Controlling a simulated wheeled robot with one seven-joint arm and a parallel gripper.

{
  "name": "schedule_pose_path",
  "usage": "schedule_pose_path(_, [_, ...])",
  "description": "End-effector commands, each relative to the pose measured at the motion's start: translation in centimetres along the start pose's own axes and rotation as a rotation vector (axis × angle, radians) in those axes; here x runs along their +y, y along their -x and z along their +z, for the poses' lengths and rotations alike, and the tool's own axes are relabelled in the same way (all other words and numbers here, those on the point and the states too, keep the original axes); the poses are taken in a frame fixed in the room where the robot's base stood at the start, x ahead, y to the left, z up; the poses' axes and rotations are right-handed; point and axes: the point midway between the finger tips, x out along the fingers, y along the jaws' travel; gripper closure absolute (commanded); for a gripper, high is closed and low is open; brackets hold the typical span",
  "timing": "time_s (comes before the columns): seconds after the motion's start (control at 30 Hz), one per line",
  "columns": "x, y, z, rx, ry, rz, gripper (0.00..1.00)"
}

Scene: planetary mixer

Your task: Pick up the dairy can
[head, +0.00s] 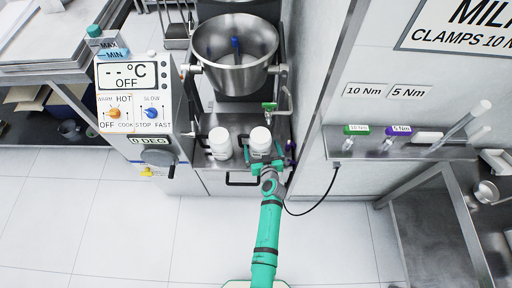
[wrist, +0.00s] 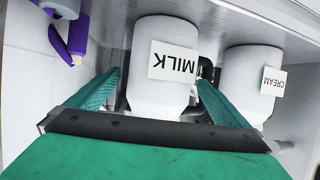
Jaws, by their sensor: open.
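Two white dairy cans stand side by side on the metal shelf below the mixer bowl. The right one in the head view is the milk can (head: 260,139); in the wrist view it carries an upside-down MILK label (wrist: 160,95). The left one is the cream can (head: 219,142), labelled CREAM in the wrist view (wrist: 245,75). My gripper (head: 262,164) is open in front of the milk can. In the wrist view the green fingers of my gripper (wrist: 158,80) lie on either side of the milk can. Whether they touch it I cannot tell.
The steel bowl (head: 235,55) hangs above and behind the cans. The control panel (head: 128,95) stands left of them. A purple-handled part (wrist: 77,35) is close beside the milk can. A side wall and tool shelf (head: 405,147) are at right. The floor in front is clear.

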Motion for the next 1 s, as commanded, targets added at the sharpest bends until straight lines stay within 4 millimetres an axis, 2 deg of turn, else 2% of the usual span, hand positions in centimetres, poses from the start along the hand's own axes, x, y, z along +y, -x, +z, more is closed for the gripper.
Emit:
schedule_pose_path(0.23, [-0.4,-3.1,-0.3,0.000,0.004,-0.010,0.00])
schedule_pose_path(0.57, [-0.8,-3.7,-0.2,0.000,0.008,-0.015,0.00])
schedule_pose_path(0.87, [-0.8,-3.7,-0.2,-0.001,0.007,-0.014,0.69])
schedule_pose_path(0.9, [-0.7,-3.7,-0.5,0.004,0.007,-0.012,0.72])
schedule_pose_path(1.0, [-0.5,-3.7,-0.5,0.003,0.006,-0.010,0.72])
